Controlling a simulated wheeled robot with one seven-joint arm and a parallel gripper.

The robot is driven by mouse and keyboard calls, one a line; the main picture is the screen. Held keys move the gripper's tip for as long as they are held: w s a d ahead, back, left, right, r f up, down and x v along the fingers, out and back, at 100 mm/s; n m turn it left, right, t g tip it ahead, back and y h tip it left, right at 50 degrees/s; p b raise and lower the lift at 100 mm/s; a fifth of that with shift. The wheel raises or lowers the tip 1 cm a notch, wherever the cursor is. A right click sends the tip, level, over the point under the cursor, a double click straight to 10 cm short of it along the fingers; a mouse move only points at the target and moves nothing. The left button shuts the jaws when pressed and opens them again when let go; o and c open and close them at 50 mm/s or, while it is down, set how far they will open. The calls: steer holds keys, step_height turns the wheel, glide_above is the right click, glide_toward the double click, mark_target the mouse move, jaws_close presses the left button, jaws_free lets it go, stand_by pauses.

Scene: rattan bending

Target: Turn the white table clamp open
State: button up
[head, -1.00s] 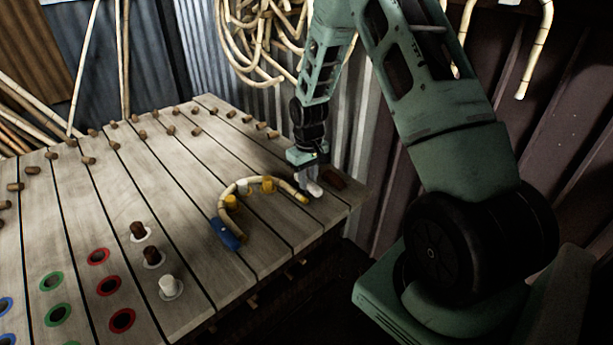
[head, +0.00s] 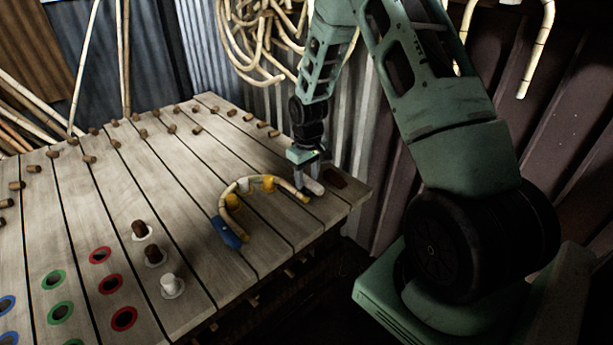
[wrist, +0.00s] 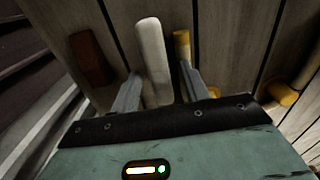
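The white table clamp (wrist: 152,60) is a pale rounded bar lying between my gripper's two fingers in the wrist view. In the head view a small part of the clamp (head: 314,187) shows at the fingertips, near the table's right edge. My gripper (wrist: 159,72) is open around it, with a gap on the right side; the left finger is very close, and I cannot tell whether it touches. In the head view my gripper (head: 309,181) points down at the clamp. The curved rattan piece (head: 240,186) ends just left of the clamp.
The rattan bends around yellow pegs (head: 267,184) and meets a blue clamp (head: 226,233). A dark brown block (head: 334,177) lies right of the white clamp; it is left in the wrist view (wrist: 90,58). Brown, white pegs and ringed holes occupy the table (head: 110,190). A corrugated wall stands behind.

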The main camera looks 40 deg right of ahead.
mark_target(307, 179)
steer(key=shift+s, duration=0.1)
step_height(307, 179, up, 17)
steer(key=shift+r+b, duration=0.2)
steer(key=shift+b, duration=0.15)
stand_by(0.7)
